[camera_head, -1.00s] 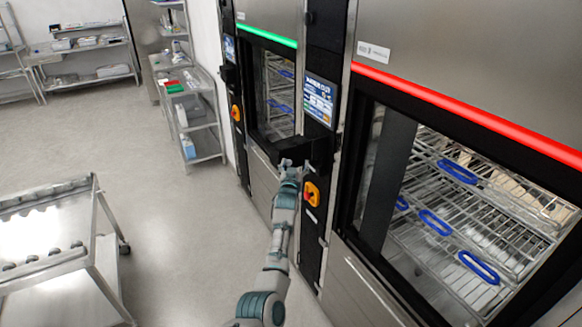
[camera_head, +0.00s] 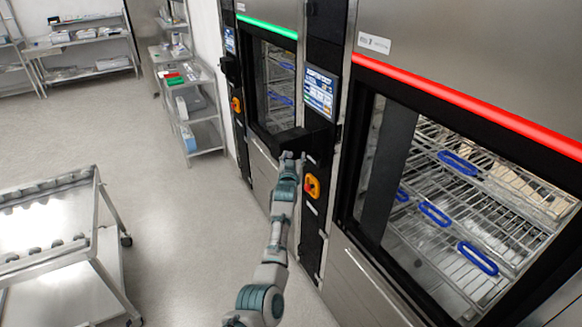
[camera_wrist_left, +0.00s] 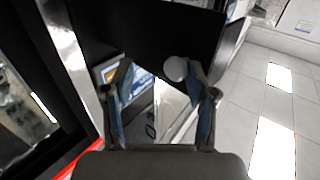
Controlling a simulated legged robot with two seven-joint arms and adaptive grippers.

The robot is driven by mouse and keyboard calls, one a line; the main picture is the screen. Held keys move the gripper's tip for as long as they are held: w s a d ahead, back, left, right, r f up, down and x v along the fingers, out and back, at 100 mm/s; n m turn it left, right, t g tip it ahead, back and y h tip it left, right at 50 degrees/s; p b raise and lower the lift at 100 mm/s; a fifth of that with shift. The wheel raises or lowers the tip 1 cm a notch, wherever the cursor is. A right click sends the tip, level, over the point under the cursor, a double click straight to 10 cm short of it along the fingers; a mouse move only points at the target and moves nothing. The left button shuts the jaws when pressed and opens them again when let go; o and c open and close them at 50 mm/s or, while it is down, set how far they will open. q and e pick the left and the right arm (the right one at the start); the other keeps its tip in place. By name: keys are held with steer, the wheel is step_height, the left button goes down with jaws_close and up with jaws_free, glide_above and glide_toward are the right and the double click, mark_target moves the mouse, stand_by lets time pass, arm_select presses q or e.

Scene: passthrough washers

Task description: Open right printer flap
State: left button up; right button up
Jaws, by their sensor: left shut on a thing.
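The right printer flap (camera_head: 303,141) is a black, box-like panel on the dark column between the two washers, below a blue-white screen (camera_head: 320,92). It juts out from the column. My left gripper (camera_head: 291,157) is at its lower front edge and shut on it. In the left wrist view the black flap (camera_wrist_left: 150,30) fills the top middle, its edge at the fingertips of the left gripper (camera_wrist_left: 157,72). A small pale round thing shows by one fingertip. The exact grip on the edge is partly hidden. My right gripper is not in view.
An orange-yellow switch (camera_head: 312,186) sits just below the flap. The right washer (camera_head: 470,100) has a red light bar and racks with blue handles; the left washer (camera_head: 266,26) has a green one. A metal cart (camera_head: 95,215) stands left; the floor between is clear.

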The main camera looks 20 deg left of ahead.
arm_select(q)
steer(key=s+d, duration=0.2)
steer(key=s, duration=0.9)
steer(key=shift+s, duration=0.2)
steer(key=shift+d+f, duration=0.1)
steer(key=shift+f, duration=0.1)
